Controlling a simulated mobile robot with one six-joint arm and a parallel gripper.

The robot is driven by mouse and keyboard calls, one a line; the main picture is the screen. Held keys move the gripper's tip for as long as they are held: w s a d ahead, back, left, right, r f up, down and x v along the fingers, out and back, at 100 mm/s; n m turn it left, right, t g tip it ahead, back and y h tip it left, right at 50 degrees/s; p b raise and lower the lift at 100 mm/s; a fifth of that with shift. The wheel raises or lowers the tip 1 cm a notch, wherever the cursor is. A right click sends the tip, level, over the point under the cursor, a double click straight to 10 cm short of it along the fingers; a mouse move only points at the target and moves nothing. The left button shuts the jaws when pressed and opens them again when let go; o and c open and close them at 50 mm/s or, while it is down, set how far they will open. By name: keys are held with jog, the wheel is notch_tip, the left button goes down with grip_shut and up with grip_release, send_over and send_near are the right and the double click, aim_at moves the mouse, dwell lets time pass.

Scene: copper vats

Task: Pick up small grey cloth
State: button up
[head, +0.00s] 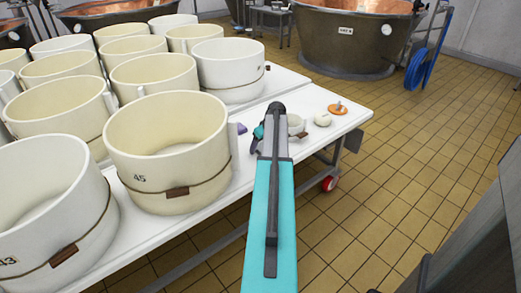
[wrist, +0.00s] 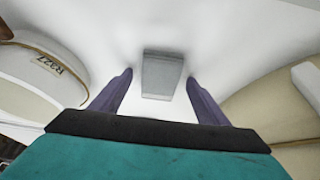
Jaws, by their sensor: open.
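The small grey cloth (wrist: 164,74) lies on the white table top in the wrist view, as a flat folded grey rectangle. My gripper (wrist: 159,77) is open, with its two purple fingers on either side of the cloth and a gap on both sides. The fingers do not touch it in this view. Whether the fingertips are at the table's height I cannot tell. In the head view my arm reaches over the table's right part. I cannot make out the cloth there.
Tiled floor is open beyond.

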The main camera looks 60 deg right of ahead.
aim_at(260, 145)
jog(key=c, duration=1.1)
jog(key=shift+c, duration=0.2)
jog(key=shift+r, duration=0.55)
jog(key=v, duration=0.2)
jog(key=shift+d+r+p, duration=0.15)
jog(key=shift+r+p, duration=0.15)
jog(key=shift+r, duration=0.15)
jog(key=s+d+r, duration=0.1)
jog(key=s, duration=1.4)
jog(key=shift+p, duration=0.3)
jog(key=shift+s+d+r, duration=0.1)
jog(key=shift+s, duration=0.1)
